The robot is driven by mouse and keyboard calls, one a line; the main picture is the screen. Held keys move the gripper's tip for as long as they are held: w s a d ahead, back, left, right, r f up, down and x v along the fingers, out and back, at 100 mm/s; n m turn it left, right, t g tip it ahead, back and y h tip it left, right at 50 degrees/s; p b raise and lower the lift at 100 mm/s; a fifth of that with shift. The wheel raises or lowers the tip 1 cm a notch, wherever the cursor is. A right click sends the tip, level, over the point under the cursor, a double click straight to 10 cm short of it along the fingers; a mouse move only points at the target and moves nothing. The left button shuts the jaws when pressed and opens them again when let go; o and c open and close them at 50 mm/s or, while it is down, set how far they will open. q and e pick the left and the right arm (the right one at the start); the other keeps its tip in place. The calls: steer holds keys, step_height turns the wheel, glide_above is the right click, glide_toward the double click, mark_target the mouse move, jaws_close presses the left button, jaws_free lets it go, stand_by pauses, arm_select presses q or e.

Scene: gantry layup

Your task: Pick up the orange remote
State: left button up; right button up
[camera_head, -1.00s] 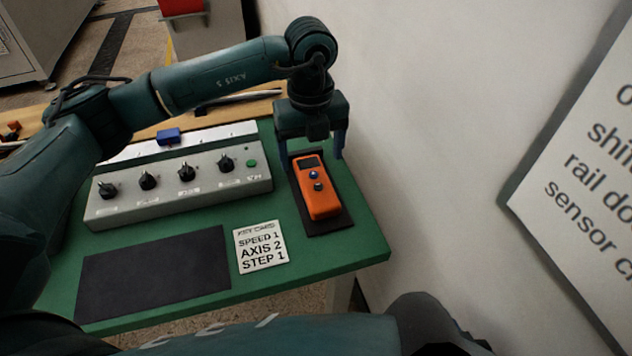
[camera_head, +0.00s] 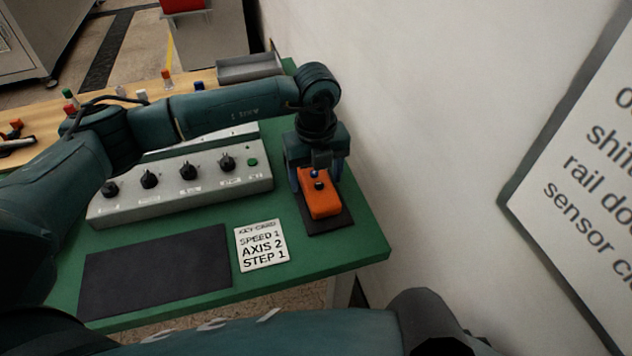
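The orange remote (camera_head: 322,204) lies on a dark pad (camera_head: 332,224) near the right edge of the green table. It has small dark and blue buttons, and its far end is hidden under my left gripper. My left gripper (camera_head: 318,182) points down over the far half of the remote, with its blue fingers on either side of it. The fingers look apart, and I cannot tell whether they touch the remote. My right gripper is not in view; a dark part of my own arm crosses the bottom.
A grey control box (camera_head: 180,187) with several black knobs stands left of the remote. A key card (camera_head: 260,245) and a black mat (camera_head: 155,273) lie in front. A white wall (camera_head: 430,130) rises close to the right. A grey tray (camera_head: 248,67) is at the back.

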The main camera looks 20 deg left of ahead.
arm_select(q)
steer(key=shift+r, duration=0.1)
steer(key=c, duration=1)
